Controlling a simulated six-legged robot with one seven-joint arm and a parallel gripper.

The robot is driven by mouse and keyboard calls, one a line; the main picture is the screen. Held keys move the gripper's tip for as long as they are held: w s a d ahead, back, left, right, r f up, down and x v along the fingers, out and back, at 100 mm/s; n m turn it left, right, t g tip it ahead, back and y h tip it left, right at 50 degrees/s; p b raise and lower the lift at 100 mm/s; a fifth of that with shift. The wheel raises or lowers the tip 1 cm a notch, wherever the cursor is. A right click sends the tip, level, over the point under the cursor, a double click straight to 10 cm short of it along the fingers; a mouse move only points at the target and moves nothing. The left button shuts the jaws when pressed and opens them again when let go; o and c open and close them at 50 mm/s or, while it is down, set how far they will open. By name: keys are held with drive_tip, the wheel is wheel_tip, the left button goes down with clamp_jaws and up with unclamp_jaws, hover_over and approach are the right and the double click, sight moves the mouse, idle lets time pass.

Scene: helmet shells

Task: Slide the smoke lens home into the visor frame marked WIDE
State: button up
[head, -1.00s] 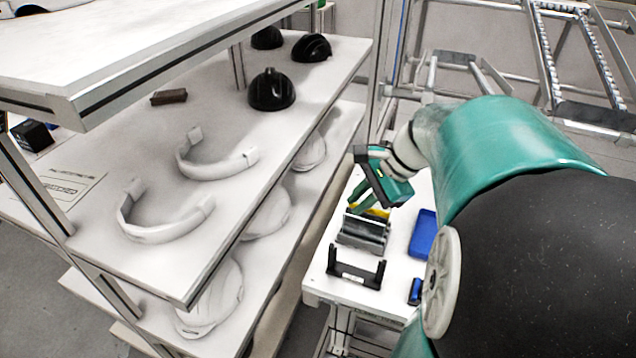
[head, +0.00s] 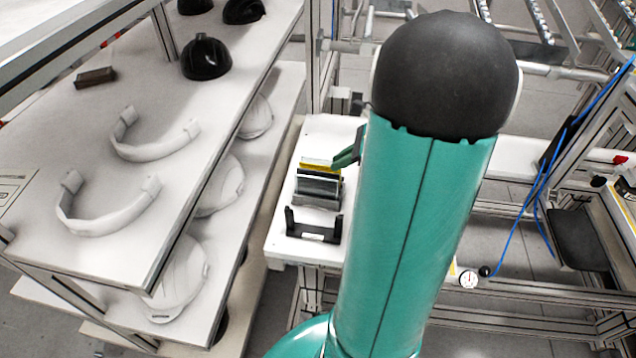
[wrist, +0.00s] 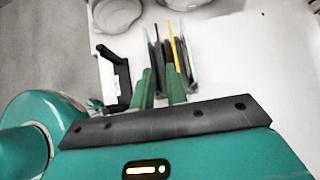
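The black visor frame (head: 314,228) stands upright on the white table, with a small pale label too small to read; it also shows at the left in the wrist view (wrist: 124,75). Behind it, a rack (head: 316,200) holds upright lenses: a yellow one (head: 320,163) and a dark grey, smoke-like one (head: 318,184). In the wrist view the yellow lens (wrist: 172,45) is edge-on beside dark ones. My gripper (wrist: 159,70) is open, its green fingers apart and reaching toward the rack's lenses. Whether they touch a lens is unclear. My arm hides part of the table in the head view.
A white shelf unit (head: 100,240) stands close on the left, with pale curved bands (head: 108,205) and black helmet shells (head: 205,58) on it. Metal frames and blue cables are at the right. The white table is clear in front of the visor frame.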

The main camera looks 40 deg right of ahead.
sight(319, 171)
drive_tip(key=x, duration=0.5)
drive_tip(key=shift+w+a+f, duration=0.15)
drive_tip(key=shift+w+f, duration=0.1)
drive_tip(key=shift+w, duration=0.05)
drive_tip(key=shift+c, duration=0.4)
clamp_jaws()
